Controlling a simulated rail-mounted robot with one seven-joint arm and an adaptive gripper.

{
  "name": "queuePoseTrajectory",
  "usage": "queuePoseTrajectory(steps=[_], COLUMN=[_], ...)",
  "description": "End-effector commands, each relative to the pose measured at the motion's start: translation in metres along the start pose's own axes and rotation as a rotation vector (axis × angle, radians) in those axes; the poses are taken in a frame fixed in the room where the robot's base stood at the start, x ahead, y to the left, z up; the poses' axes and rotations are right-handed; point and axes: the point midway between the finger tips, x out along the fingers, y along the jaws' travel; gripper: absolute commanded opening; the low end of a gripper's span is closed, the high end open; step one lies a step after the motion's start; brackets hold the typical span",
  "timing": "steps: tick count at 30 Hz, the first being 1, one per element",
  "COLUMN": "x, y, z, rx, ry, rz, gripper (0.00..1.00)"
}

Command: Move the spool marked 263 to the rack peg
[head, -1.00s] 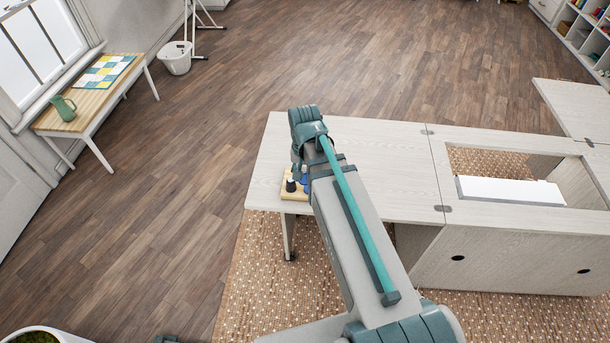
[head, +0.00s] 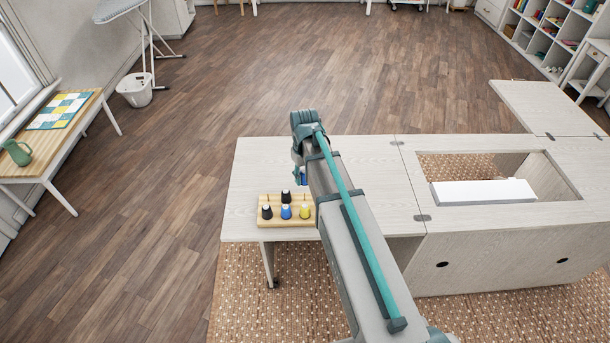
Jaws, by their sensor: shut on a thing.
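A wooden rack (head: 262,222) with upright pegs sits on the cabinet's left leaf. It holds two black spools (head: 267,211), a blue spool (head: 286,212) and a yellow spool (head: 305,212). A bare peg (head: 268,199) shows at its back left. My gripper (head: 301,180) is just beyond the rack, mostly hidden by my arm. It is shut on what looks like a blue spool (head: 304,177), only partly visible. No number can be read at this size, so I cannot tell which spool is marked 263.
The pale left leaf (head: 260,160) is clear around the rack. To the right, the cabinet top has a rectangular opening with a white block (head: 483,191) in it. A side table (head: 60,160) with a green jug (head: 19,152) stands far left.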

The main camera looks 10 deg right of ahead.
Motion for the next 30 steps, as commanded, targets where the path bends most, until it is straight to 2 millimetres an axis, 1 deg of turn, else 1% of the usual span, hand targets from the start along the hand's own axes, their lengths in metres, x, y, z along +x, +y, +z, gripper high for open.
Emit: queuePoseTrajectory(steps=[1,5,9,11,14,30], x=[0.008,0.023,0.042,0.038,0.037,0.051], y=[0.000,0.000,0.000,0.000,0.000,0.000], z=[0.000,0.000,0.000,0.000,0.000,0.000], rx=[0.001,0.001,0.002,0.002,0.002,0.003], ry=[0.000,0.000,0.000,0.001,0.001,0.000], rz=[0.000,0.000,0.000,0.000,0.000,0.000], gripper=[0.20,0.20,0.20,0.20,0.20,0.20])
